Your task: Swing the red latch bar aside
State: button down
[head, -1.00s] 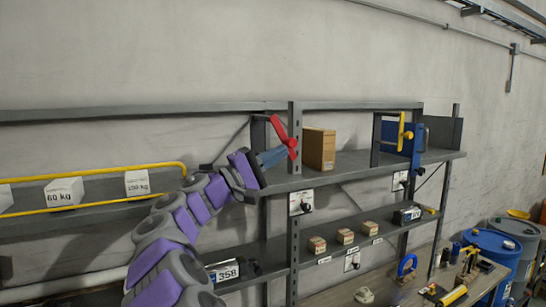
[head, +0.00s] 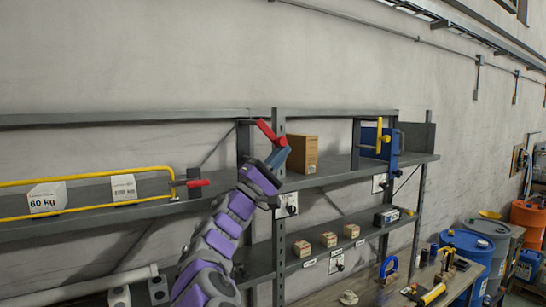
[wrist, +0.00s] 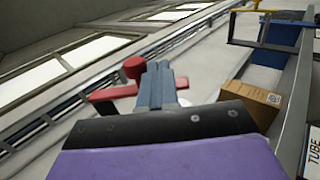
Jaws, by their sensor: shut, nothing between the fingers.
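The red latch bar (head: 268,131) sits high at the shelf's middle upright, slanting down to the right. My gripper (head: 279,157) is just below its lower end, with blue-grey fingers pointing up. In the wrist view the shut fingers (wrist: 158,84) stand in front of a red bar (wrist: 112,92), which shows on both sides of them. A round red knob (wrist: 134,68) is close to their left side. Nothing shows between the fingers. I cannot tell whether they touch the bar.
A cardboard box (head: 303,154) stands on the upper shelf just right of my gripper. A blue bracket with a yellow handle (head: 379,137) is farther right. At left, a yellow rail (head: 90,178) ends near another red handle (head: 198,183). Wall space above is free.

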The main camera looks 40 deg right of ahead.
jog(key=shift+a+r, duration=0.3)
jog(key=shift+r, duration=0.05)
dwell(0.3)
jog(key=shift+a+r+g, duration=0.1)
jog(key=shift+a+g, duration=0.15)
jog(key=shift+g, duration=0.05)
dwell(0.5)
jog(key=a+r+b+v, duration=0.1)
jog(key=b+v, duration=0.1)
jog(key=v, duration=1.1)
jog(key=shift+w+a+b, duration=0.15)
jog(key=shift+w+b, duration=0.15)
jog(key=shift+w, duration=0.1)
